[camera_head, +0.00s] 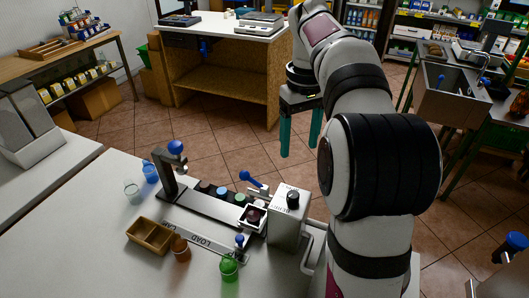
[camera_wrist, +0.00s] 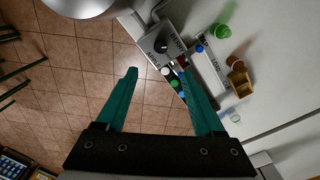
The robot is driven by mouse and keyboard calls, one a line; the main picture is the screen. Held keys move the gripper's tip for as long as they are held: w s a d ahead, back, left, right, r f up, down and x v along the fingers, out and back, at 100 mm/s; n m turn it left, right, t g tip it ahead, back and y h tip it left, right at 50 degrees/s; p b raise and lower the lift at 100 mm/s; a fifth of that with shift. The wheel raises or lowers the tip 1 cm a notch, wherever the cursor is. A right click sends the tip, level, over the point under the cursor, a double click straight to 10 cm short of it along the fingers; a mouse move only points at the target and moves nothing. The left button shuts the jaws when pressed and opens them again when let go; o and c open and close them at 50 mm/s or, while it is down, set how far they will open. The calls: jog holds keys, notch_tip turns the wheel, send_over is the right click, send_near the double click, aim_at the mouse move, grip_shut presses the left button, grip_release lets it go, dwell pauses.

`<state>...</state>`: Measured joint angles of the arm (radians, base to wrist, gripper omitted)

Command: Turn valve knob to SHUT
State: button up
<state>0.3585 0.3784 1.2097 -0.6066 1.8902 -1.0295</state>
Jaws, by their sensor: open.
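The valve knob (camera_head: 293,197) is a small black knob on top of a grey box (camera_head: 287,222) at the right end of the fixture on the white table. The knob also shows in the wrist view (camera_wrist: 161,46), with lettering on the box beside it; I cannot tell clearly which mark it points to. My gripper (camera_head: 299,150) has two teal fingers pointing down, beyond the table's far edge and above the floor. It is open and empty, apart from the knob. In the wrist view my gripper (camera_wrist: 158,70) has its fingers spread wide, with the knob beyond the tips.
A blue-handled lever (camera_head: 252,180) stands beside the box. A black rail (camera_head: 192,193) with several coloured discs runs left from it. A wooden tray (camera_head: 150,235), a green cup (camera_head: 229,268), an orange cup (camera_head: 181,250) and a LOAD-marked strip (camera_head: 203,241) lie nearby.

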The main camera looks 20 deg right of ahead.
aim_at(293, 194)
notch_tip(293, 194, down, 15)
jog(key=shift+f, duration=0.1)
grip_shut()
dwell(0.4)
